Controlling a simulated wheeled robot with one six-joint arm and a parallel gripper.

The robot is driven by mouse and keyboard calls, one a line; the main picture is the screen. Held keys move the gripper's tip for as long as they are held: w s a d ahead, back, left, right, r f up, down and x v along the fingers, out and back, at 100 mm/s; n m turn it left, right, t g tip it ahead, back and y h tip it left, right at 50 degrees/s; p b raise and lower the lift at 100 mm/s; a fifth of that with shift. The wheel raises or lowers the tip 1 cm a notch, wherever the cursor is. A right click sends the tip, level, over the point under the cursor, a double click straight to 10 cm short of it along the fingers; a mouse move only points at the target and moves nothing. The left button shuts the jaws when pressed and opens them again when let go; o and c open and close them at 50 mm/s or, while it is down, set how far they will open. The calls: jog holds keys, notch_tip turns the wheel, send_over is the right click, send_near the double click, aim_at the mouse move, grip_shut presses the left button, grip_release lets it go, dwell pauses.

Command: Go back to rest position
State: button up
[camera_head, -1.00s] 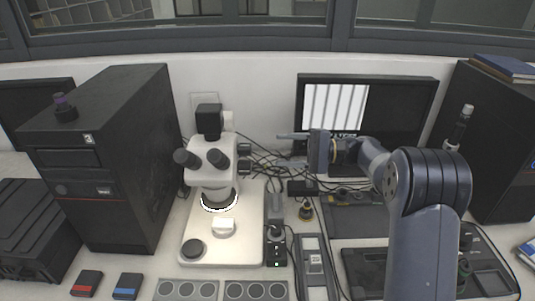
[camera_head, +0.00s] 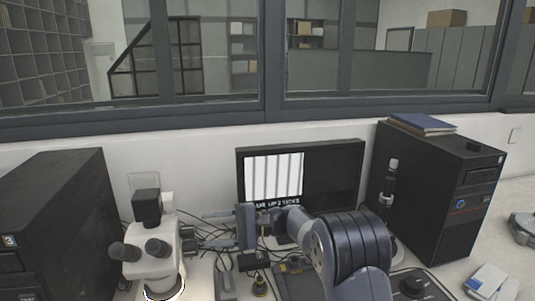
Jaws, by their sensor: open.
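My gripper (camera_head: 207,229) is open and points to the left, with its two fingers spread apart. I see nothing between the fingers. It is in front of the lower left of the monitor (camera_head: 335,180) and to the right of the white microscope (camera_head: 150,265). My grey arm runs from the bottom right up to it and hides part of the bench and the monitor's lower edge.
A black computer tower (camera_head: 60,225) stands at the left and another (camera_head: 430,190) at the right, with blue books (camera_head: 422,123) on top. Cables lie behind the gripper. A slim upright device (camera_head: 390,185) stands beside the right tower. A window (camera_head: 200,60) is above.

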aim_at(194, 231)
jog(key=p+x, duration=0.1)
jog(key=x, duration=0.4)
jog(key=shift+d+n, duration=0.1)
jog(key=shift+n, duration=0.2)
